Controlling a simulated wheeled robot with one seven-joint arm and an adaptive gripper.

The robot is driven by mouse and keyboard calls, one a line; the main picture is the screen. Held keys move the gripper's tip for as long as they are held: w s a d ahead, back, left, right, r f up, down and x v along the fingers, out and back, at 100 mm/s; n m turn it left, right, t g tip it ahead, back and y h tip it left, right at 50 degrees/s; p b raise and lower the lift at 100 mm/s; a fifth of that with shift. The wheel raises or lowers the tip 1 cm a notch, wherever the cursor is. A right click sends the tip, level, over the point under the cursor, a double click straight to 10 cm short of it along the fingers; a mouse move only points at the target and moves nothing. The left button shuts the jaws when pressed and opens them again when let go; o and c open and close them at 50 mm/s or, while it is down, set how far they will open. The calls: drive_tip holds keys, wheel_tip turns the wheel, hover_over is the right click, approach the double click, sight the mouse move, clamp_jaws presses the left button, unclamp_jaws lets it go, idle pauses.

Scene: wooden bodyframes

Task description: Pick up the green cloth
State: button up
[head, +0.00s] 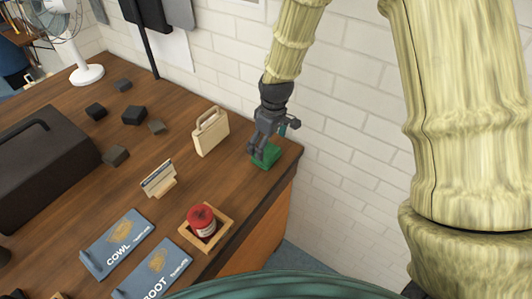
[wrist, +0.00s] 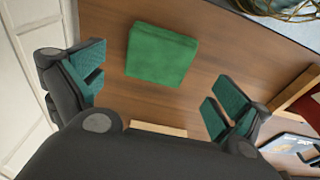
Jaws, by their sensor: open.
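The green cloth (head: 266,157) is a flat, folded square lying on the wooden table near its far right corner. It also shows in the wrist view (wrist: 161,55), at the upper middle. My gripper (head: 260,152) is at the cloth in the head view and hides part of it. In the wrist view my gripper (wrist: 158,88) has its two teal-padded fingers wide apart, one on each side of the cloth in the picture. Nothing is between the fingertips. I cannot tell how high they are above the table.
A cream bag-shaped object (head: 211,132) stands left of my gripper. A red jar (head: 202,219) sits in a wooden tray (head: 228,231) nearer the front. A small card stand (head: 160,178) and several dark blocks lie farther left. The white brick wall (head: 345,120) is close behind.

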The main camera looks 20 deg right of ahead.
sight(266, 152)
drive_tip(key=shift+s, duration=0.45)
drive_tip(key=shift+w+f+p, duration=0.3)
drive_tip(key=shift+f+p, duration=0.2)
drive_tip(key=shift+f, duration=0.1)
drive_tip(key=shift+w+f+p, duration=0.25)
drive_tip(key=shift+f+p, duration=0.2)
drive_tip(key=shift+f, duration=0.1)
drive_tip(key=shift+s+f+p, duration=0.1)
drive_tip(key=shift+f+p, duration=0.3)
drive_tip(key=shift+f, duration=0.5)
drive_tip(key=shift+w+f, duration=0.2)
drive_tip(key=shift+f, duration=0.3)
drive_tip(key=shift+s+r, duration=0.1)
drive_tip(key=c, duration=1.1)
